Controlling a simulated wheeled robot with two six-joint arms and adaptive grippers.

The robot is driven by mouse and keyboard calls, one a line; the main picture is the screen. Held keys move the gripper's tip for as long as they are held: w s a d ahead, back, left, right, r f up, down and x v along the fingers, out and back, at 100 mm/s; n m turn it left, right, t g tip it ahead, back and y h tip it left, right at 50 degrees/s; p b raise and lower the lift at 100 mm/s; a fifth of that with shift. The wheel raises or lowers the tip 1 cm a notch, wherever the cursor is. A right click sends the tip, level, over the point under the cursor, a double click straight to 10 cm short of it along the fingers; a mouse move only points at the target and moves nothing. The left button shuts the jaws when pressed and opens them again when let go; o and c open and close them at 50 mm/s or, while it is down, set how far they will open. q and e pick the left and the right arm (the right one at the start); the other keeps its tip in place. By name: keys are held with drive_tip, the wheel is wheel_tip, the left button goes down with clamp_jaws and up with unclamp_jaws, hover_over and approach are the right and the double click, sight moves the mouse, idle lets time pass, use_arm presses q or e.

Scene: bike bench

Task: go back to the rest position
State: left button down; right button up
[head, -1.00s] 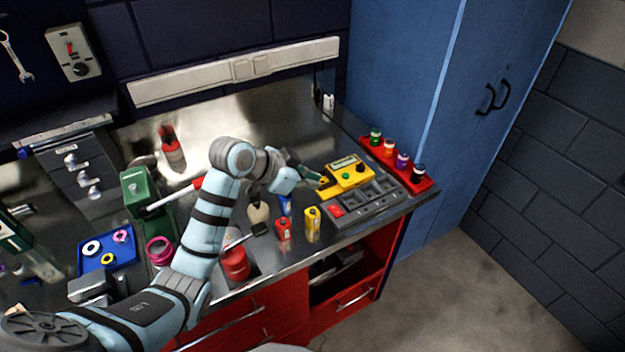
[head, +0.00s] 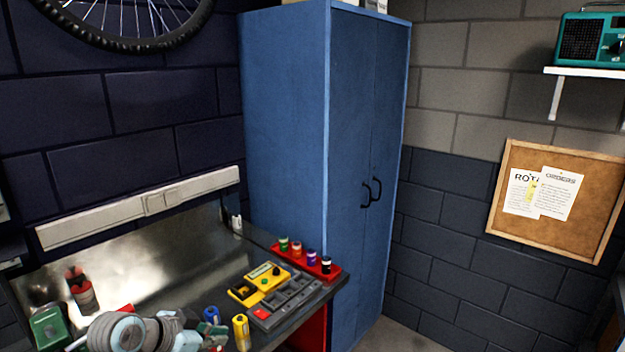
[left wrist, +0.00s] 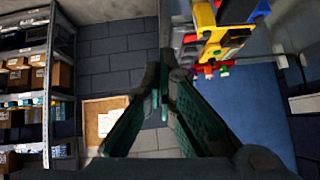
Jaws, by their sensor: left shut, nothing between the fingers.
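My left gripper (left wrist: 161,82) is shut and empty; in the left wrist view its two green fingers come together at the tips. In the head view my left arm is low at the bottom left, over the front of the bench, near a blue battery (head: 211,315) and a yellow battery (head: 241,332). The fingers are hard to make out there at the bottom edge. My right gripper is not in view.
A yellow meter (head: 265,275) and a grey tray (head: 289,302) lie on the bench's right end, beside a red rack (head: 329,270) of small bottles. A blue cabinet (head: 285,120) stands behind. A corkboard (head: 580,215) hangs on the right wall.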

use_arm(q)
drive_tip(key=s+a+f+n+g+y, duration=0.15)
drive_tip(key=s+f, duration=0.35)
drive_tip(key=s, duration=0.5)
drive_tip(key=s+a+f+n+g+y, duration=0.1)
drive_tip(key=s+f+n+y, duration=0.15)
drive_tip(key=s+f, duration=0.6)
drive_tip(key=s+a+f+n+g+y, duration=0.1)
drive_tip(key=s+a+f+n+y, duration=0.15)
drive_tip(key=s, duration=0.95)
wheel_tip(320, 180, down, 21)
drive_tip(key=s+a+n+g+b, duration=0.1)
drive_tip(key=s+a+g+b, duration=0.1)
drive_tip(key=s, duration=0.1)
drive_tip(key=s+f+b, duration=0.1)
drive_tip(key=s+f, duration=1.3)
drive_tip(key=f, duration=0.1)
drive_tip(key=shift+n+g+h+b, duration=0.35)
drive_tip(key=shift+g+b, duration=0.05)
drive_tip(key=shift+g, duration=0.05)
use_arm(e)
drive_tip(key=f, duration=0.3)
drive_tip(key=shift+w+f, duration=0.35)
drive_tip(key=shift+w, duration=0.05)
use_arm(q)
drive_tip(key=shift+f, duration=0.1)
